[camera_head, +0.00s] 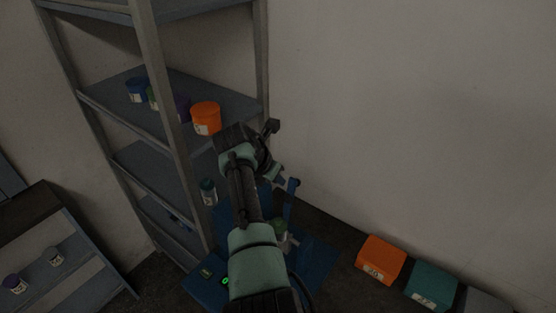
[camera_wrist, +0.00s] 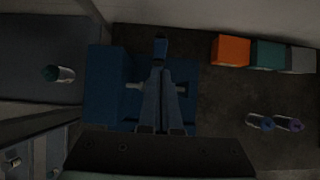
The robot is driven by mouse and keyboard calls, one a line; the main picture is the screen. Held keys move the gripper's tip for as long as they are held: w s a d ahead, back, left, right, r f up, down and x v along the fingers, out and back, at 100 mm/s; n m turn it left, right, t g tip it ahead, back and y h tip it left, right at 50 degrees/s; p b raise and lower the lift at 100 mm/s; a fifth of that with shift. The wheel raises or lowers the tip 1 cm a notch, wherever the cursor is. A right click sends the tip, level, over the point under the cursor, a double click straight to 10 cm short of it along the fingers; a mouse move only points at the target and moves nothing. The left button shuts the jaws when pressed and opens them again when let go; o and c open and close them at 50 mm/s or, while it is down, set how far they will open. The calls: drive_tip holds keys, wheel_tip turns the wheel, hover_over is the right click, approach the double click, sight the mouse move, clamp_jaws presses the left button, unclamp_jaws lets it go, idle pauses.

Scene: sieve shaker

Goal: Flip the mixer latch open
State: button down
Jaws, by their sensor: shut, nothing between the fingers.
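The blue mixer (camera_head: 312,262) stands on the floor beside the shelf, partly hidden behind my arm. Its upright blue post (camera_head: 290,198) rises just right of my gripper in the head view. In the wrist view, the mixer's blue body (camera_wrist: 104,90) lies left of my fingers, and a pale horizontal bar (camera_wrist: 135,86) passes at finger level. My gripper (camera_wrist: 163,78) is shut and empty, above the mixer. A blue upright part (camera_wrist: 160,48) shows just beyond its fingertips. I cannot make out the latch clearly or tell whether the fingers touch it.
A grey shelf (camera_head: 168,120) stands left of my arm, with an orange tub (camera_head: 206,118) and several other containers. Orange (camera_head: 381,259) and teal (camera_head: 431,284) boxes and a grey one (camera_head: 487,301) line the wall at right. A low rack (camera_head: 50,240) stands far left.

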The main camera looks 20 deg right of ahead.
drive_tip(key=r, duration=0.2)
drive_tip(key=r+b, duration=0.1)
drive_tip(key=r, duration=0.2)
drive_tip(key=shift+a+r, duration=0.2)
drive_tip(key=shift+r, duration=0.05)
drive_tip(key=shift+w, duration=0.1)
